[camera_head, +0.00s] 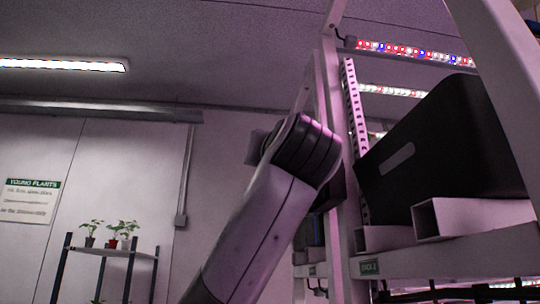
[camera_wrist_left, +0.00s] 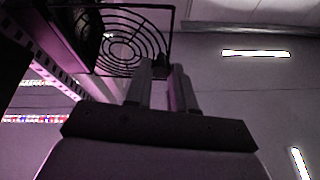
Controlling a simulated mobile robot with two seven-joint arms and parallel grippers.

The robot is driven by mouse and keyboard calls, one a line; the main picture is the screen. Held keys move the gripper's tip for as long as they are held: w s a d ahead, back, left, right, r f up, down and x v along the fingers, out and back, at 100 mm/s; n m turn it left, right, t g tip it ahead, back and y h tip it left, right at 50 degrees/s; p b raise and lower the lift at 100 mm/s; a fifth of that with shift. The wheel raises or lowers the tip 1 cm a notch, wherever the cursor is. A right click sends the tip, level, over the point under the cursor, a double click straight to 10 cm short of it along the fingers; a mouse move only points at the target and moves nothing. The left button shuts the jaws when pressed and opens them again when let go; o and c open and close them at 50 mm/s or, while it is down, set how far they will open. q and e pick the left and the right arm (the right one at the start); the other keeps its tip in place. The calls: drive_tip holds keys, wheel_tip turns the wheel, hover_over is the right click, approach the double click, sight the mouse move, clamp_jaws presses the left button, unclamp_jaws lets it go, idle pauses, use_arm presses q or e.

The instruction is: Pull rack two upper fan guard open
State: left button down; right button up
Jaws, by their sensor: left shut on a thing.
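The fan guard (camera_wrist_left: 120,46), a dark square wire frame with concentric rings, shows at the top left of the left wrist view. My left gripper (camera_wrist_left: 161,74) is at the guard's lower right corner, with its two fingers close together on a small dark knob (camera_wrist_left: 160,62) there. The fingers partly hide the knob. In the head view my left arm reaches up to the rack post (camera_head: 355,150), and its wrist hides the gripper and most of what lies behind it. My right gripper is in neither view.
The rack shelf (camera_head: 460,258) on the right carries a large black crate (camera_head: 440,150) and white channels (camera_head: 470,217). A small plant stand (camera_head: 112,253) stands at the lower left by the wall. The space left of my arm looks free.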

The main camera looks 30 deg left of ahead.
use_arm(q)
drive_tip(key=shift+s+d+n+g+y, duration=0.2)
drive_tip(key=shift+d+n+g+y, duration=0.4)
drive_tip(key=shift+g+y, duration=0.25)
drive_tip(key=c, duration=0.9)
unclamp_jaws()
drive_tip(key=shift+c, duration=0.2)
drive_tip(key=shift+s+d, duration=0.1)
drive_tip(key=b+v, duration=0.2)
drive_tip(key=v, duration=0.5)
drive_tip(key=shift+f, duration=0.15)
